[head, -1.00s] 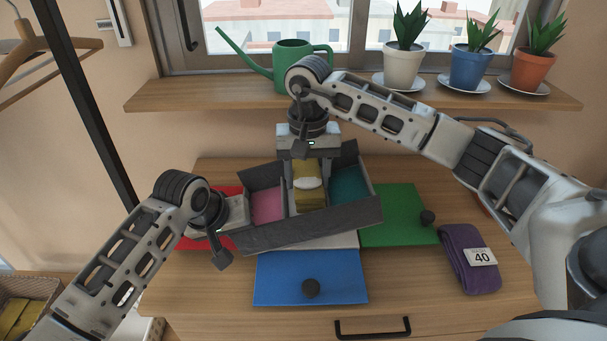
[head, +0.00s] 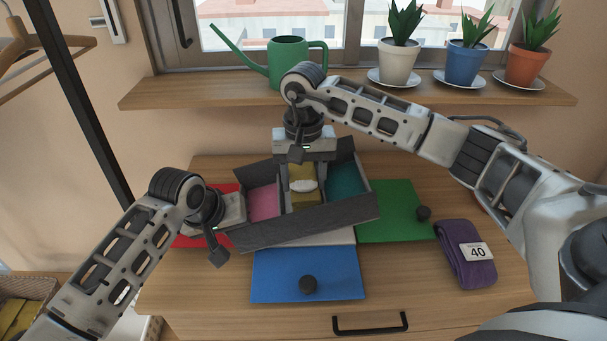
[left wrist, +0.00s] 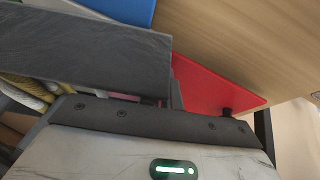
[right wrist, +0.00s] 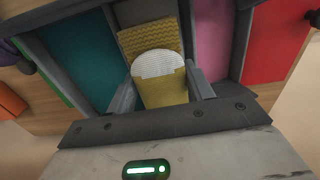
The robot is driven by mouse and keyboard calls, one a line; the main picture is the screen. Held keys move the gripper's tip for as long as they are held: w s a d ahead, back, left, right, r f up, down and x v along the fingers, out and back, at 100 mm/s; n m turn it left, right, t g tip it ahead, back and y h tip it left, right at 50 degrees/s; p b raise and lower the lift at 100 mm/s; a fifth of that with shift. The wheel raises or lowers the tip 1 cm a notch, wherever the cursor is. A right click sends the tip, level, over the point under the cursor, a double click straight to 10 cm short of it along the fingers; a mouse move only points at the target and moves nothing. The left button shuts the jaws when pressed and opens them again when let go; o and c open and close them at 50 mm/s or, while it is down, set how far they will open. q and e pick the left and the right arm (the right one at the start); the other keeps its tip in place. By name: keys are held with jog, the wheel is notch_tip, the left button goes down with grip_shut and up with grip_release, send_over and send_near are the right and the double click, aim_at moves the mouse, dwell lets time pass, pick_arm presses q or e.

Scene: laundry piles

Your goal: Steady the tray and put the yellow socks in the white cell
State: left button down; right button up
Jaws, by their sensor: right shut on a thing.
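The dark grey tray (head: 310,222) has a pink cell (head: 263,203) at left, a teal cell (head: 346,181) at right and a middle cell between them. The folded yellow socks (head: 303,199), with a white band, are low in the middle cell and cover nearly all its floor. My right gripper (head: 303,176) is shut on them from above; its fingers flank the socks in the right wrist view (right wrist: 166,85). My left gripper (head: 236,212) is against the tray's left end. Its fingers are mostly hidden, so I cannot tell its opening.
Red (head: 207,236), blue (head: 330,270) and green (head: 392,205) panels lie around the tray on the wooden top. Purple socks (head: 463,255) tagged 40 lie at right. A shelf behind holds a green watering can (head: 288,60) and potted plants.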

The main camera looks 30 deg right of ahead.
pick_arm(q)
jog(key=shift+f, duration=0.1)
pick_arm(e)
jog(key=shift+f, duration=0.1)
jog(key=o, duration=1.1)
jog(key=shift+o, duration=0.2)
jog(key=shift+r, duration=3.05)
grip_shut()
jog(key=shift+f, duration=0.15)
